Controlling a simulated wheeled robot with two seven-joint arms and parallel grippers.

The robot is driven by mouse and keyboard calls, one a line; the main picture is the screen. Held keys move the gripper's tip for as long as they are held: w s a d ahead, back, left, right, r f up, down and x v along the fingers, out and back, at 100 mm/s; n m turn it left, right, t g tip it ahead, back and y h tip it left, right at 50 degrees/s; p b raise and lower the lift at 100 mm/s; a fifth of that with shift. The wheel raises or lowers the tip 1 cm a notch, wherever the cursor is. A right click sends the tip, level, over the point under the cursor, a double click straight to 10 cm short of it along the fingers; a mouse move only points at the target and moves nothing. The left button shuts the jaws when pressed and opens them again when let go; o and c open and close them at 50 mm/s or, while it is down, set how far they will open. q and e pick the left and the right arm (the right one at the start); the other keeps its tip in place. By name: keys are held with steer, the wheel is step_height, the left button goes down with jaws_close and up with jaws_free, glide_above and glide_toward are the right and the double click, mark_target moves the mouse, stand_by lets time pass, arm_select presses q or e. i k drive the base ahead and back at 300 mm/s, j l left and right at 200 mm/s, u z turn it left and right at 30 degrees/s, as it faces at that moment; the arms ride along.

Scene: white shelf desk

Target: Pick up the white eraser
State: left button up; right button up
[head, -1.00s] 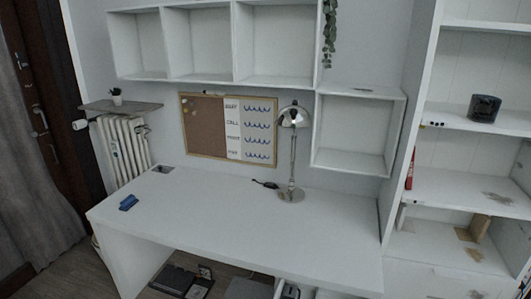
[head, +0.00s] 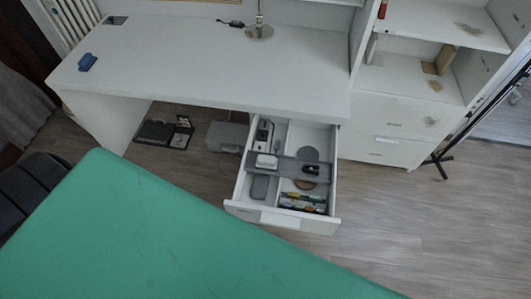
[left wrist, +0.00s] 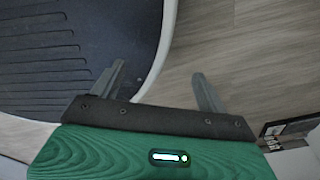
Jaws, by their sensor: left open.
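A small white block (head: 266,161), which looks like the white eraser, lies on a grey tray (head: 290,168) across the open drawer (head: 236,194) under the desk. My left gripper (left wrist: 160,85) is open and empty in the left wrist view, its two fingers apart above the floor and the edge of a dark ribbed base. The eraser does not show in the left wrist view. Neither gripper shows in the head view.
The drawer also holds several small items, including coloured ones (head: 303,202) at its front. A blue object (head: 87,62) lies on the white desk (head: 190,65). A lamp base (head: 258,32) stands at the desk's back. Wooden floor (head: 420,225) is clear on the right.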

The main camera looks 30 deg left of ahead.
mark_target(263, 162)
steer(key=u, duration=0.4)
steer(key=l+u, duration=0.1)
steer(key=u, duration=0.3)
steer(key=l+u, duration=0.1)
steer(key=u, duration=0.35)
steer(key=l+u, duration=0.1)
steer(key=u, duration=0.3)
steer(key=l+u, duration=0.15)
steer(key=l, duration=1.8)
steer(key=k, duration=0.05)
